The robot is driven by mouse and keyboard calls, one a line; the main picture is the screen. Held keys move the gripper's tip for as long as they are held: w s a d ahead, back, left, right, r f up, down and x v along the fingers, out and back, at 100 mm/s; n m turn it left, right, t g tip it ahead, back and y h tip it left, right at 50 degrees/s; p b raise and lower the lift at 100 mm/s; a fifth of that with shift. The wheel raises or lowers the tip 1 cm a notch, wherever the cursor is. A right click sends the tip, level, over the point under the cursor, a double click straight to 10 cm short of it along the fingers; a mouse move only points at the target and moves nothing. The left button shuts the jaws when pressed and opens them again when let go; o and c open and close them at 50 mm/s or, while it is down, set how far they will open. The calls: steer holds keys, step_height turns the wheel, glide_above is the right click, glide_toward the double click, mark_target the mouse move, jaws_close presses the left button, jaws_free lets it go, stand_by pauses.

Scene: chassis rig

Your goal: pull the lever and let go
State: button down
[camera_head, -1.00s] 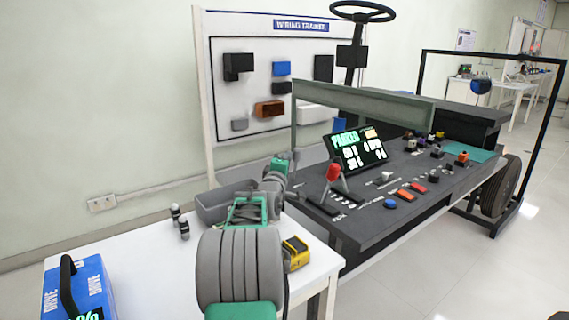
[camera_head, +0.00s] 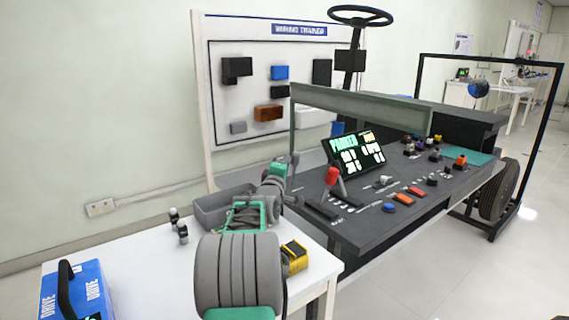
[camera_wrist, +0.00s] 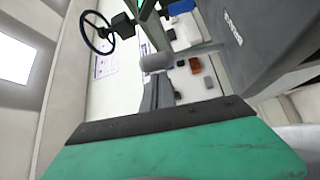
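The lever (camera_head: 336,184) has a red knob and stands up from a slotted plate on the left part of the dark console, left of the lit display. It is tilted a little. My gripper (camera_head: 294,160) is left of the lever in the head view, apart from it, near the console's left end. In the wrist view my gripper (camera_wrist: 156,64) shows its grey fingers close together, with no visible gap and nothing between them. The lever does not show in the wrist view.
The display (camera_head: 354,152) reads PARKED. Coloured buttons and knobs, including an orange one (camera_head: 403,199), lie to its right. A grey panel (camera_head: 360,103) stands along the console's back. A white table (camera_head: 150,262) holds a grey bin (camera_head: 212,211) and a blue case (camera_head: 88,290).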

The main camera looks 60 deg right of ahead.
steer(key=s+a+r+p, duration=0.3)
steer(key=s+a+r, duration=0.3)
steer(key=a+r, duration=0.6)
steer(key=shift+s+a+r, duration=0.2)
steer(key=shift+a+r, duration=0.05)
steer(key=shift+r, duration=0.25)
